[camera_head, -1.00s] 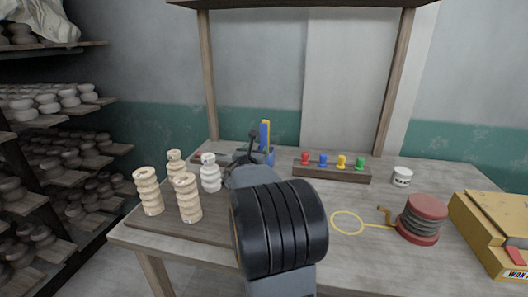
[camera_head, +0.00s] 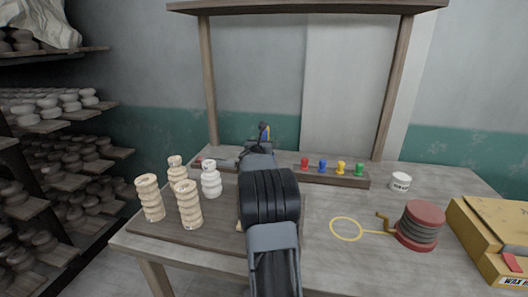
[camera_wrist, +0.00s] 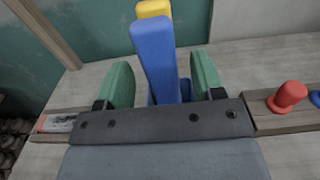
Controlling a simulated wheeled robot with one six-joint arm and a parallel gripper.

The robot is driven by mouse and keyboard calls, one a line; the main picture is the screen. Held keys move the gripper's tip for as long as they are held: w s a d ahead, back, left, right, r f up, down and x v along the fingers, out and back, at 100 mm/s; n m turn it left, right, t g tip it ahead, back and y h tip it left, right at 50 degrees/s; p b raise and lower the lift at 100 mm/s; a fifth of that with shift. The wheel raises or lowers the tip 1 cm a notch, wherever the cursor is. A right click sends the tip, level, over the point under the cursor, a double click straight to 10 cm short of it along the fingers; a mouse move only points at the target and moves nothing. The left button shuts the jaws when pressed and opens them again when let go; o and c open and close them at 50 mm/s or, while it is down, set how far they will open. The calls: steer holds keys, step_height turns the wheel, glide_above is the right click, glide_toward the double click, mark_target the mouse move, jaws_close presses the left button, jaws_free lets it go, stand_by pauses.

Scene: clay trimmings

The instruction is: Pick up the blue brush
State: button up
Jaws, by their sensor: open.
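The blue brush shows in the wrist view as a tall, upright blue handle (camera_wrist: 155,58). It stands between the two green-padded fingers of my gripper (camera_wrist: 160,68), which is open, with visible space on both sides of the handle. A yellow handle (camera_wrist: 153,9) shows just behind the blue one. Lower blue parts show around the handle's base, which is mostly hidden by my gripper's body. In the head view my arm hides most of the brush and gripper; only a small blue and yellow tip shows above it.
A wooden rack (camera_head: 340,180) with red, blue, yellow and green pegs is close on the right. Stacked pale clay pieces (camera_head: 188,205) stand on the left. A white cup (camera_head: 400,181), a red spool (camera_head: 421,224) with a yellow loop and a yellow box (camera_head: 497,235) are farther right.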

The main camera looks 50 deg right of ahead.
steer(key=shift+w+d, duration=0.3)
steer(key=shift+d, duration=0.2)
steer(key=shift+c, duration=0.2)
jaws_close()
